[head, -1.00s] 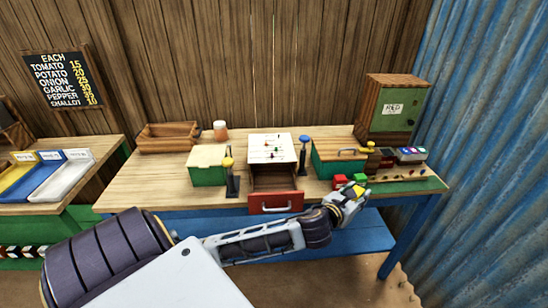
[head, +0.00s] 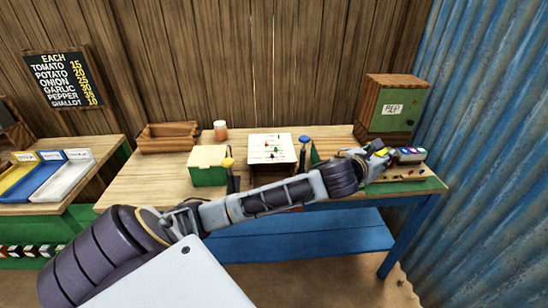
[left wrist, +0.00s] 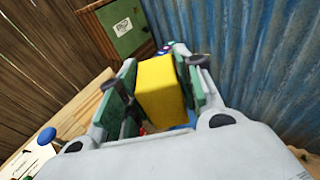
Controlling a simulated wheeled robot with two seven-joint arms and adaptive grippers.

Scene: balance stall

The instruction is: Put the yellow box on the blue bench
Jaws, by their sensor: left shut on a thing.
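The yellow box (left wrist: 160,88) is between the green-padded fingers of my left gripper in the left wrist view, shut on it. In the head view my left gripper (head: 380,149) is over the right part of the blue bench (head: 140,185), near the green cabinet. The bench has a pale wooden top, blue legs and a blue lower shelf. The box is too small and covered in the head view to make out clearly. Whether its underside touches anything is hidden. My right gripper is not in view.
A green cabinet (head: 388,112) stands at the bench's back right. A white-topped box (head: 270,147), a green box (head: 207,172), a jar (head: 220,130) and a wooden tray (head: 168,137) stand further left. A blue-knobbed post (head: 304,150) is close to my forearm. The left front top is clear.

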